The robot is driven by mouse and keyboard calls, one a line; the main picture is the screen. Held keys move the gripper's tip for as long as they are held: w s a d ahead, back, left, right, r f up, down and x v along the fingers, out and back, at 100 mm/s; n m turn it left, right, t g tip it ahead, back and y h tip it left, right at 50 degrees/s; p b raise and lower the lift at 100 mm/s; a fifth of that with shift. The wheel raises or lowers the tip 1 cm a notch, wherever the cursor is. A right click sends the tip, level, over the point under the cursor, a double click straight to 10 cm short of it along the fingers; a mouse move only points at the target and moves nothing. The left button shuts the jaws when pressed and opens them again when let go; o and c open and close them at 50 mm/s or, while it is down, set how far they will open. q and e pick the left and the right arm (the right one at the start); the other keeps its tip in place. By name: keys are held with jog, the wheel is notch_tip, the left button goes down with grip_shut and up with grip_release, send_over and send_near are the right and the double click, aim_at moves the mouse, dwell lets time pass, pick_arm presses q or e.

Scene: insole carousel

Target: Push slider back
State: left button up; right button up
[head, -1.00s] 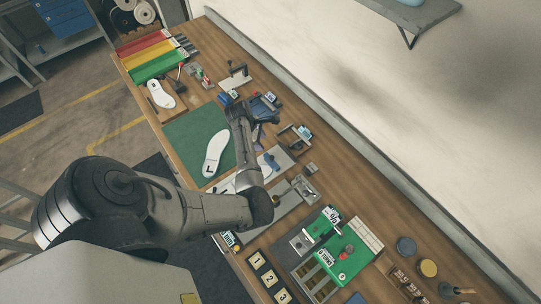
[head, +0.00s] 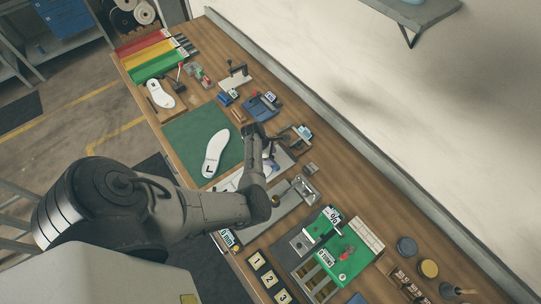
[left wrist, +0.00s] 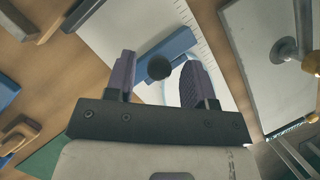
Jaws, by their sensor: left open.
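A blue slider (left wrist: 180,45) with a round black knob (left wrist: 158,68) lies over a pale plate with ruler marks (left wrist: 205,60) in the left wrist view. My left gripper (left wrist: 158,80) is open, with one purple finger on each side of the knob in that view. I cannot tell whether a finger touches it. In the head view my left gripper (head: 268,142) is above the far side of the measuring plate (head: 286,161), and my arm partly hides the plate. My right gripper is not in view.
A white insole (head: 215,153) marked L lies on the green mat (head: 180,135) left of the gripper. A small wooden stand (head: 295,137) is close on its right, and a blue holder (head: 262,106) is behind it. A grey metal fixture (head: 303,188) stands nearer.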

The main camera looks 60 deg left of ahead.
pick_arm(q)
grip_shut()
dwell(0.4)
jog(key=w, duration=0.1)
jog(key=w+b, duration=0.1)
jog(key=w, duration=0.2)
jog(key=shift+w+a, duration=0.4)
jog(key=shift+f, duration=0.1)
